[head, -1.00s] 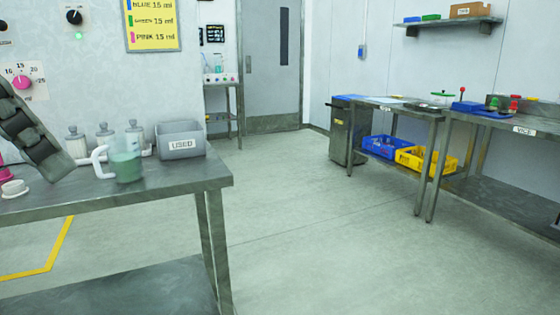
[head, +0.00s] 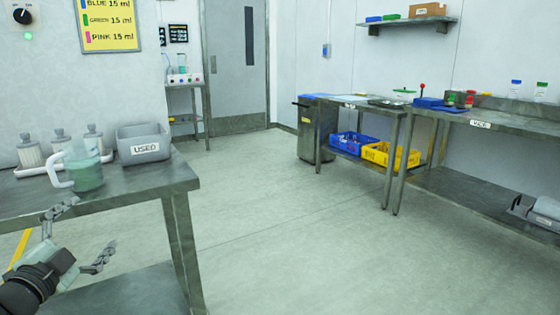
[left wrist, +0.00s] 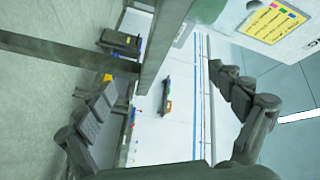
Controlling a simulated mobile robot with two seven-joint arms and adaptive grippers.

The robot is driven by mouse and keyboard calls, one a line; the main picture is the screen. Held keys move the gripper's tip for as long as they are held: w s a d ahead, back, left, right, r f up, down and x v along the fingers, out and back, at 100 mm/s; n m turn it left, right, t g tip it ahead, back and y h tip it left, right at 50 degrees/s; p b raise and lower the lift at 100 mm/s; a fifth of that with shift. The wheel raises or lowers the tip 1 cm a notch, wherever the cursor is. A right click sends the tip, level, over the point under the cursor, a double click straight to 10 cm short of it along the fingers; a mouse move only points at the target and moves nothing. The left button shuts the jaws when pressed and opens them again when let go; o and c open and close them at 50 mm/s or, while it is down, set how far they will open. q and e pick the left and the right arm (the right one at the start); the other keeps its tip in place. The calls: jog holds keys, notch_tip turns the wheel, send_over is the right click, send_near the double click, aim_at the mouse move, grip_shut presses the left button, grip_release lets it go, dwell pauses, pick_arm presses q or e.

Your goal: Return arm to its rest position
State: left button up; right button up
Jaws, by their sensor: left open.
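My left gripper (head: 82,238) is in the lower left of the head view, in front of the near steel bench (head: 130,187) and beside its front edge. Its two fingers are spread apart with nothing between them. In the left wrist view the fingers (left wrist: 165,80) are also wide apart and empty, against a tilted view of the room. A clear jug (head: 85,170) with a pale handle and greenish contents stands upright on the bench, apart from the gripper. My right gripper is not in view.
A grey bin marked USED (head: 144,150) and several lidded white canisters (head: 60,138) stand behind the jug. Open floor (head: 280,225) lies right of the bench. Far benches (head: 460,118) hold small items, with blue (head: 345,146) and yellow (head: 378,156) crates below.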

pick_arm(q)
jog(key=s+f+n+g+y, duration=0.2)
jog(key=s+f+n+g, duration=0.25)
jog(key=f, duration=0.85)
jog(key=s+f+n+g+y, duration=0.25)
jog(key=s+f, duration=0.25)
jog(key=f, duration=0.7)
jog(key=s+d+f+n+g+h, duration=0.1)
jog(key=s+d+f+g, duration=0.3)
jog(key=s+f, duration=0.4)
jog(key=s+d+f+n+g+h, duration=0.1)
jog(key=s+d+f+n+g, duration=0.1)
jog(key=s+d+f+g, duration=0.2)
jog(key=s+d+f, duration=0.3)
jog(key=s+f, duration=0.1)
jog(key=s, duration=0.2)
jog(key=shift+d+n, duration=0.15)
jog(key=shift+n, duration=0.25)
jog(key=shift+h, duration=0.25)
